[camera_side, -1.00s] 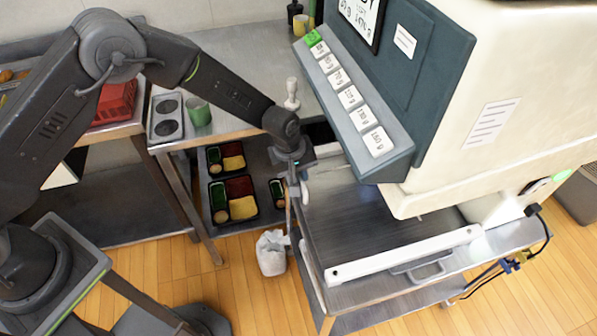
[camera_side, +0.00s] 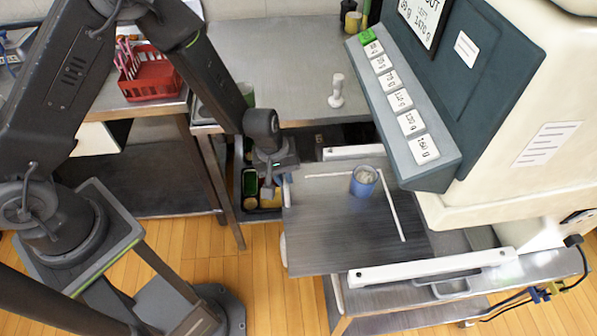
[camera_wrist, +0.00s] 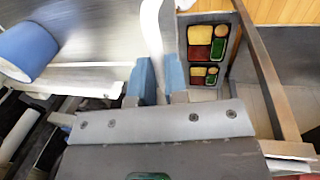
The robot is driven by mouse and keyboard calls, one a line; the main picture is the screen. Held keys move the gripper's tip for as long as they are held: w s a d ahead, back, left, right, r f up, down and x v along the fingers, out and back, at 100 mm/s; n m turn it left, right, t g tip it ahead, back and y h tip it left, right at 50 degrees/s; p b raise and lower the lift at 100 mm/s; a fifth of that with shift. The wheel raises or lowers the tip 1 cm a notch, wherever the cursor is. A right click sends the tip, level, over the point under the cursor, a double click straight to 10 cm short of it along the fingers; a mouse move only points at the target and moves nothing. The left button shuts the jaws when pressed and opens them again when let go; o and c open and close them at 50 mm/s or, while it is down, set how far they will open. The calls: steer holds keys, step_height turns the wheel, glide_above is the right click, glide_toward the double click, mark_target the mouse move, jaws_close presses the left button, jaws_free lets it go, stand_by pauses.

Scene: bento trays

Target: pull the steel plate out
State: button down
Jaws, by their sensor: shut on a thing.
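The steel plate (camera_side: 335,240) is a flat grey sheet and sticks out to the left from under the big cream machine. A blue cup (camera_side: 365,181) with pale contents stands on it. In the wrist view the plate (camera_wrist: 100,28) and the cup (camera_wrist: 30,48) are at the upper left. My gripper (camera_side: 277,182) is at the plate's left edge. In the wrist view its blue fingertips (camera_wrist: 160,78) are shut on the white curved handle (camera_wrist: 153,28) along that edge.
White rails (camera_side: 432,269) flank the plate's bay. The machine's button panel (camera_side: 400,100) overhangs at the right. Bento trays (camera_wrist: 208,44) lie on a lower shelf beside my gripper. A white stamp-like thing (camera_side: 337,90) and a red basket (camera_side: 152,78) stand on the tables behind.

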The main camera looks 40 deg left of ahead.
steer(key=shift+s+a, duration=0.15)
steer(key=c, duration=1.1)
jaws_free()
steer(key=shift+c, duration=0.2)
step_height(320, 180, up, 14)
steer(key=s+a, duration=0.2)
steer(key=shift+f, duration=0.2)
steer(key=shift+w+d, duration=0.1)
